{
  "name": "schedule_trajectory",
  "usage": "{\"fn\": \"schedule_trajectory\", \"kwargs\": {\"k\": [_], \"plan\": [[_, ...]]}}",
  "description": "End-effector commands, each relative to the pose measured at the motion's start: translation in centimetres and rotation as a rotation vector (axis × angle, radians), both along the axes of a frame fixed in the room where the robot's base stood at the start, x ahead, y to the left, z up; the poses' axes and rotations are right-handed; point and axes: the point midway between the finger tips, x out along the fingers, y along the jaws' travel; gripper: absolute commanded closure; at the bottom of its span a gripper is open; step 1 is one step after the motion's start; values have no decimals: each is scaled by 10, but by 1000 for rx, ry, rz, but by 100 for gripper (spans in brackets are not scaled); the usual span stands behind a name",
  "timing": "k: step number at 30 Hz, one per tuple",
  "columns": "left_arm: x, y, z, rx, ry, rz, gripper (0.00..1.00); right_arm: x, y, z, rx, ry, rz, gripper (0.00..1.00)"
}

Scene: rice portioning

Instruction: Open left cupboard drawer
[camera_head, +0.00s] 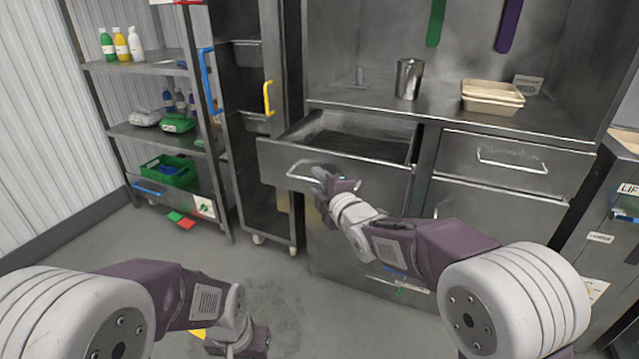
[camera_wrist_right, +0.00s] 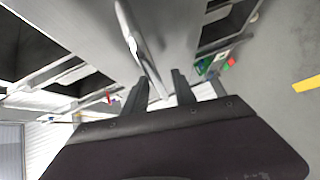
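The left cupboard drawer (camera_head: 335,170) is pulled out from the steel cupboard, and its empty-looking inside shows from above. Its metal bar handle (camera_head: 300,170) is on the front, and the handle also shows in the right wrist view (camera_wrist_right: 140,45). My right gripper (camera_head: 322,182) is at the right part of this handle. In the right wrist view its two fingers (camera_wrist_right: 160,92) stand apart, with the handle's end between them and gaps showing beside it. My left gripper (camera_head: 238,345) is low at the bottom edge, away from the cupboard; its fingers are not clear.
The right drawer (camera_head: 510,165) is shut. On the counter (camera_head: 445,115) stand a metal cup (camera_head: 409,78) and stacked tan trays (camera_head: 492,97). A tall rack (camera_head: 250,120) stands left of the drawer. A shelf (camera_head: 155,128) with bottles and a green crate (camera_head: 170,171) is farther left.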

Motion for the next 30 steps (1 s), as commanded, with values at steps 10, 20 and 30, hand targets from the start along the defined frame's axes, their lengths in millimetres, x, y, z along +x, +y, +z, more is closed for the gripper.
{"fn": "schedule_trajectory", "kwargs": {"k": [10, 20, 30], "plan": [[0, 0, 12, 0, 0, 0, 64, -40, -21, 9, 0, 1, 0, 68], [0, 0, 20, 0, 0, 0, 64, -79, -42, 13, 0, 0, -1, 68], [0, 0, 20, 0, 0, 0, 64, -76, -51, 13, 0, 0, -19, 68]]}}
